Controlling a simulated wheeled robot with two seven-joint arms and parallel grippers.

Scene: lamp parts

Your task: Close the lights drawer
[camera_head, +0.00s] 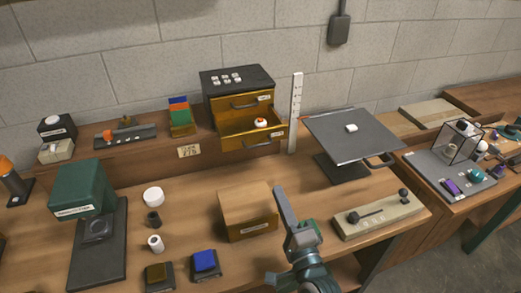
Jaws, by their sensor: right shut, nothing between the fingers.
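A small cabinet (237,78) with a dark top and yellow drawers stands on the raised back shelf. Its upper drawer (243,101) looks shut. Its lower drawer (254,141) is pulled out towards me, and an orange and white round item (261,123) lies in it. Small labels are on the drawer fronts, too small to read. My right gripper (281,193) is shut and empty, pointing up and away from me. In the picture it is below and a little right of the open drawer, apart from it. My left gripper is out of view.
A yellow-brown box (248,212) stands just left of my right gripper. A white upright ruler (295,113) stands right of the cabinet. A dark tilted platform (354,136) and a switch block (378,215) are to the right. A green device (83,190) stands left.

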